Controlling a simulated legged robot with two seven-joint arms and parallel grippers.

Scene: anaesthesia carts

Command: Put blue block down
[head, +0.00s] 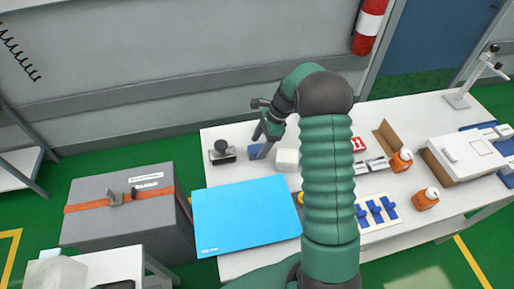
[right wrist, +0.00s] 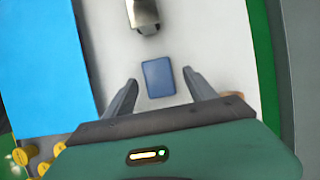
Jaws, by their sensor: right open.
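The blue block (head: 256,151) is on the white table (head: 215,135), behind the light blue mat. In the right wrist view the blue block (right wrist: 158,78) lies flat on the white surface. My right gripper (head: 261,143) reaches over the table to the block. In the right wrist view my right gripper (right wrist: 160,80) is open. Its two fingers stand on either side of the block, with a visible gap on each side. My left gripper is not in view.
The light blue mat (head: 245,215) covers the table's front left. A dark-knobbed device (head: 221,153) stands left of the block and a white box (head: 287,160) right of it. A grey case (head: 120,205) stands left.

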